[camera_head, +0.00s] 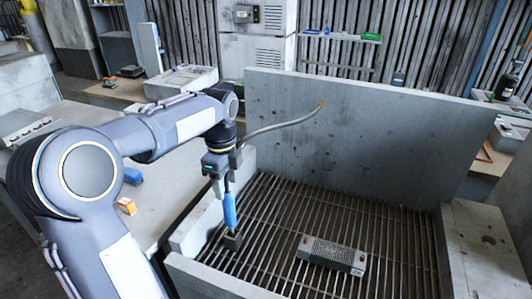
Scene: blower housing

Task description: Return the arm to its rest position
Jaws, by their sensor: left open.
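My left arm comes in from the left and reaches over the walled grey housing (350,130). My left gripper (224,182) points down, open, above the left part of the slatted grate (290,215). A blue-handled tool (230,211) with a dark block-like head stands roughly upright just below the fingers, its head at the grate. Whether the fingers touch its upper end cannot be told. My right gripper is not in view.
A grey perforated block (332,254) lies on the grate to the right. A thin curved hose (285,124) extends from near the gripper across the back wall. Blue (133,176) and orange (126,206) items lie on the left table.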

